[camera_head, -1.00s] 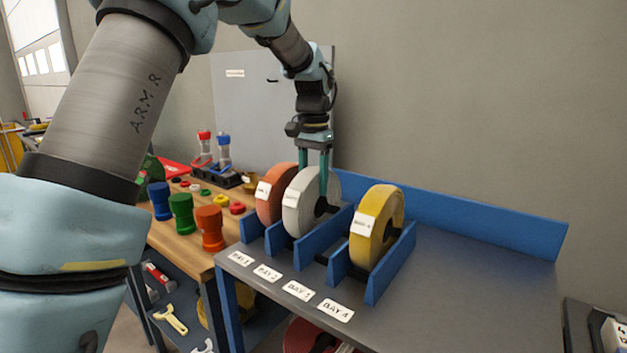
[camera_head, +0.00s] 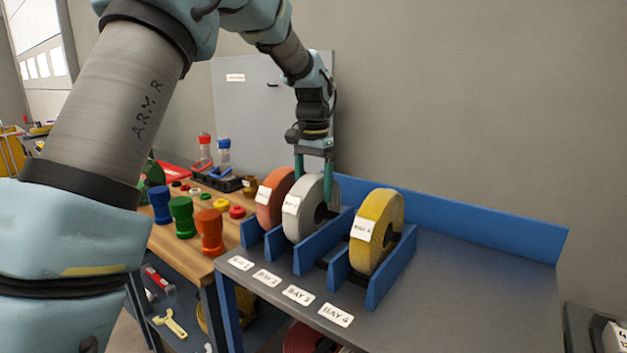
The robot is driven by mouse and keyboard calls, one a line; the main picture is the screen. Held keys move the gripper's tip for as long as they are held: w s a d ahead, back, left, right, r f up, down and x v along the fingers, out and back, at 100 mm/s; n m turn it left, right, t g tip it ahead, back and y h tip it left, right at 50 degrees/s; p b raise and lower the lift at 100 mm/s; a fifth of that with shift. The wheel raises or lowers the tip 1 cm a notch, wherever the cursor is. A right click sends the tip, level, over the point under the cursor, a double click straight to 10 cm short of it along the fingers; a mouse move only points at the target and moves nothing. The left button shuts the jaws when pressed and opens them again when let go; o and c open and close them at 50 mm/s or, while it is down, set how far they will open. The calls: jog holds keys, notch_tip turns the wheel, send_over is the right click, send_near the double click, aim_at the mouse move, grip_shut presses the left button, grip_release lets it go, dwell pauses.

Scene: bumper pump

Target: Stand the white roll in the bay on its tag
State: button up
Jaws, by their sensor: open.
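The white roll (camera_head: 301,221) stands upright on its rim between blue dividers in the rack, in the second bay from the left. A white tag (camera_head: 291,205) is on its front edge; its lettering is too small to read surely. My gripper (camera_head: 313,184) is above the rack at the top of the white roll. Its two green fingers are spread apart, one on each side of the roll's top. Whether a finger still touches the roll cannot be told. The right finger's tip is near the roll's dark hub.
An orange roll (camera_head: 270,208) stands in the left bay and a yellow roll (camera_head: 374,240) in the right one. The bay before the yellow roll is empty. Bay labels (camera_head: 298,295) line the grey bench front. Coloured pots (camera_head: 181,217) stand on the wooden bench at left.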

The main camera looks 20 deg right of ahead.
notch_tip(320, 180, up, 12)
jog(key=shift+r+b, duration=0.1)
jog(key=shift+b, duration=0.85)
jog(key=w+a+f+n, duration=0.1)
jog(key=a+f+n, duration=0.1)
jog(key=a+f, duration=0.5)
jog(key=w+a+f+n, duration=0.1)
jog(key=a+f+n, duration=0.2)
jog(key=a, duration=0.8)
jog(key=s+a+f+n, duration=0.3)
jog(key=s+a+f, duration=0.2)
jog(key=a, duration=0.4)
jog(key=s+a+f+n+t, duration=0.1)
jog(key=s+a+f+n, duration=0.2)
jog(key=s+a+f, duration=0.3)
jog(key=s+a, duration=0.2)
jog(key=a, duration=0.1)
jog(key=shift+a+f+t, duration=0.15)
jog(key=shift+a+t, duration=0.15)
jog(key=shift+a, duration=0.05)
